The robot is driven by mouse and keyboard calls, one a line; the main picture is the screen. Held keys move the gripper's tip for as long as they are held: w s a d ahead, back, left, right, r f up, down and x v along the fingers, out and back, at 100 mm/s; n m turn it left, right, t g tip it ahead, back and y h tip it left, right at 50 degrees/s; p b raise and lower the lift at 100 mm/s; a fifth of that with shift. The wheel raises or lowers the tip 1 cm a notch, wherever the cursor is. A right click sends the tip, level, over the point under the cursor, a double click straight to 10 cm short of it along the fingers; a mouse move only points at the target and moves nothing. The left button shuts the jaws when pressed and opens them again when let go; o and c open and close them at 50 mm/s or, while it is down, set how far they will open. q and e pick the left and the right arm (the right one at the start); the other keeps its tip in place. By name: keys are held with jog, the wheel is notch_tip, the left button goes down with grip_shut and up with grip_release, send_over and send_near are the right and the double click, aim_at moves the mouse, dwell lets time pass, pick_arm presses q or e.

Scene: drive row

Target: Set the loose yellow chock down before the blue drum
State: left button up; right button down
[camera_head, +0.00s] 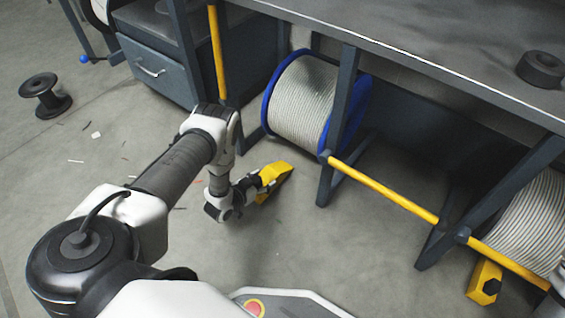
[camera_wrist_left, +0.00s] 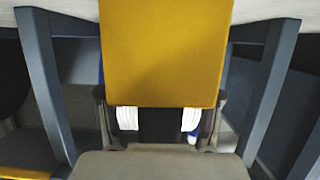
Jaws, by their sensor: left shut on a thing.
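The blue drum (camera_head: 367,96) has blue flanges and pale rope wound on it, and it sits in a dark frame under the bench. My left gripper (camera_head: 256,184) is low near the floor, in front of the drum and a little left. It is shut on the loose yellow chock (camera_head: 274,175), a wedge shape. In the left wrist view the chock (camera_wrist_left: 162,55) fills the top middle, between the two white finger pads, and hides most of the drum. Whether the chock touches the floor cannot be told. My right gripper is not in view.
Another yellow chock (camera_head: 484,282) stands by a second rope drum (camera_head: 528,226) at the right. Yellow bars (camera_head: 385,190) run along the frame front. A black spool (camera_head: 45,95) stands on the floor at the far left. The floor around my left gripper is mostly clear.

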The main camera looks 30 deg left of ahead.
aim_at(281, 166)
pick_arm(q)
jog(key=w+b, duration=0.1)
jog(key=w, duration=0.2)
jog(key=w+b, duration=0.2)
jog(key=w, duration=0.2)
jog(key=w+b, duration=0.2)
jog(key=w, duration=0.1)
jog(key=shift+w+d+f, duration=0.15)
jog(key=shift+d+f, duration=0.1)
jog(key=shift+d, duration=0.15)
jog(key=shift+f+b, duration=0.65)
jog(key=shift+b, duration=0.05)
jog(key=shift+r, duration=0.2)
jog(key=shift+f, duration=0.15)
jog(key=o, duration=1.5)
